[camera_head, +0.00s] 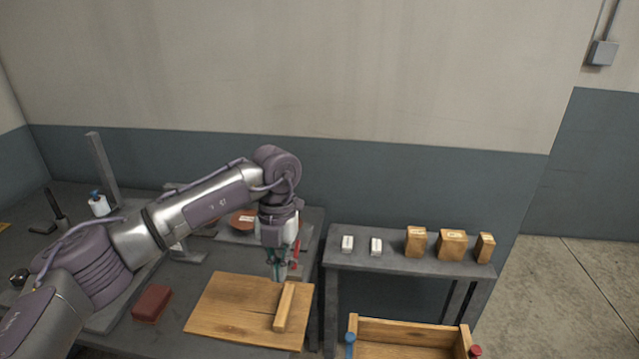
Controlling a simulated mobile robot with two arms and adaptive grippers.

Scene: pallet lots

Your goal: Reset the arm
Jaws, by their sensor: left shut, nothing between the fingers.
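My left arm reaches in from the lower left and bends down over the dark bench. My left gripper (279,277) points down and is shut with nothing in it. It is over the far right part of a wooden board (232,309). A wooden bar (285,307) lies on the board's right side, just in front of the gripper in the picture. I cannot tell whether the fingertips touch the board. My right gripper is not in view.
A dark red block (152,303) lies left of the board. A narrow shelf (400,262) on the right holds two small white boxes and three brown packages (452,245). A wooden crate (405,330) stands below it. A grey post (103,168) rises at the bench's back left.

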